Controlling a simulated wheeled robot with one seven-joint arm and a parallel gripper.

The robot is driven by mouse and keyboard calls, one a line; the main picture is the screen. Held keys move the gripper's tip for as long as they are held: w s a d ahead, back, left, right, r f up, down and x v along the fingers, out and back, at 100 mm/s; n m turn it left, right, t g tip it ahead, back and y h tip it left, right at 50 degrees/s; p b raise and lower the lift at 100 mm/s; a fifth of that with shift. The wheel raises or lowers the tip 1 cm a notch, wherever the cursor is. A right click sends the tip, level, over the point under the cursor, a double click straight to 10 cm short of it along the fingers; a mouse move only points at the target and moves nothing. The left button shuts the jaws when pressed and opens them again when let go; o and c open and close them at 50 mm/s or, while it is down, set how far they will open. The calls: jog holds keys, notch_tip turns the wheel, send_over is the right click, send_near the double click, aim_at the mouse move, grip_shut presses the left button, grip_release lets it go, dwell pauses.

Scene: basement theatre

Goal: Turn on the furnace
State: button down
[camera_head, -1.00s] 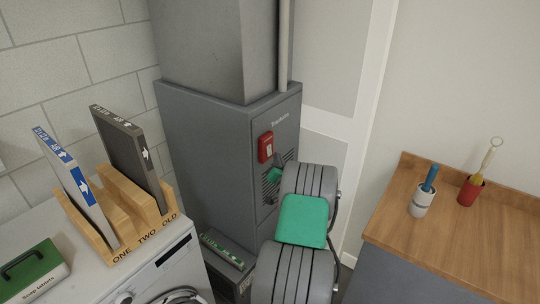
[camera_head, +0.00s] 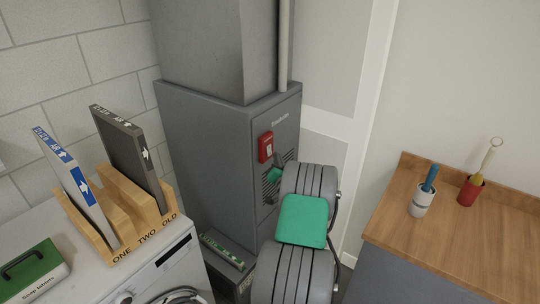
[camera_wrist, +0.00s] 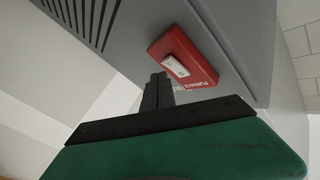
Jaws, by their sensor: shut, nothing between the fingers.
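The grey furnace (camera_head: 200,150) stands against the block wall, with a red switch box (camera_head: 265,147) on its front panel. In the wrist view the red switch box (camera_wrist: 200,62) carries a white rocker switch (camera_wrist: 176,66). My gripper (camera_wrist: 159,78) is shut and empty, its dark fingertips just below the rocker in that picture. I cannot tell whether they touch the box. In the head view my arm hides most of my gripper, and a green part of it shows beside the vent slots below the box.
A washing machine (camera_head: 185,252) at left carries a wooden rack (camera_head: 125,205) with two filters and a green box (camera_head: 38,268). A wooden counter (camera_head: 460,240) at right holds two cups with tools. A low box with a green label (camera_head: 225,248) lies at the furnace's foot.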

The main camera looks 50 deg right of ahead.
jog(key=shift+w, duration=0.15)
jog(key=shift+w, duration=0.3)
jog(key=shift+w+f, duration=0.1)
jog(key=shift+w, duration=0.2)
dwell(0.5)
jog(key=shift+b, duration=0.3)
jog(key=shift+s+b, duration=0.65)
jog(key=shift+s, duration=0.1)
